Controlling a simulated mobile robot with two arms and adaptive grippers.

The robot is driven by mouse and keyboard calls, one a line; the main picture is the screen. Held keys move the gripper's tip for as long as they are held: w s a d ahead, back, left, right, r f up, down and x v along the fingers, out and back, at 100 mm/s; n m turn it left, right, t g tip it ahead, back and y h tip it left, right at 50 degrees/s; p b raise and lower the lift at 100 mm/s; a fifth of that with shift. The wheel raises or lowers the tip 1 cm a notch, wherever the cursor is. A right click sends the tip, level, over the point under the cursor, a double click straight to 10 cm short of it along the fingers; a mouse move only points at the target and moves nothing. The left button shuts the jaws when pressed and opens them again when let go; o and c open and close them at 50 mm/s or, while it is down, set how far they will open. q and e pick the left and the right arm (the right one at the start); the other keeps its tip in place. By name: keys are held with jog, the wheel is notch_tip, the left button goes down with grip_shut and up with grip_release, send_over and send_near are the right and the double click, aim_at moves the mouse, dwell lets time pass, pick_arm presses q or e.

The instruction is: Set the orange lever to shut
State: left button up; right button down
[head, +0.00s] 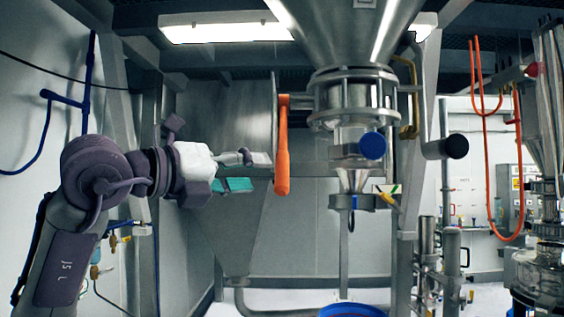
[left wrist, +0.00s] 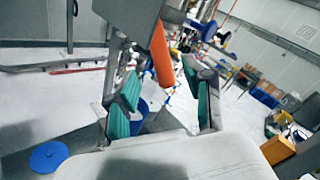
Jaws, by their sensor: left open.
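The orange lever (head: 282,150) hangs straight down from its pivot at the side of the valve body (head: 352,98), under the large steel hopper (head: 345,35). My left gripper (head: 252,172) is just left of the lever's lower half, with its fingers pointing right towards it. It is open and empty. I see no clear contact. My right gripper is not in view.
A blue-capped port (head: 372,145) and a sight-glass section sit right of the lever. A steel post (head: 408,200) stands farther right. A blue drum rim (head: 352,310) is below the outlet. A steel panel (head: 235,115) is behind my gripper.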

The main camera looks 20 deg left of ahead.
aim_at(276, 172)
pick_arm(q)
jog(key=p+x, duration=0.2)
jog(key=x, duration=0.4)
jog(key=shift+d+r+p, duration=0.1)
jog(key=shift+r+p, duration=0.05)
jog(key=shift+p, duration=0.2)
jog(key=shift+w+d, duration=0.3)
jog(key=shift+w, duration=0.3)
grip_shut()
jog(key=shift+s, duration=0.1)
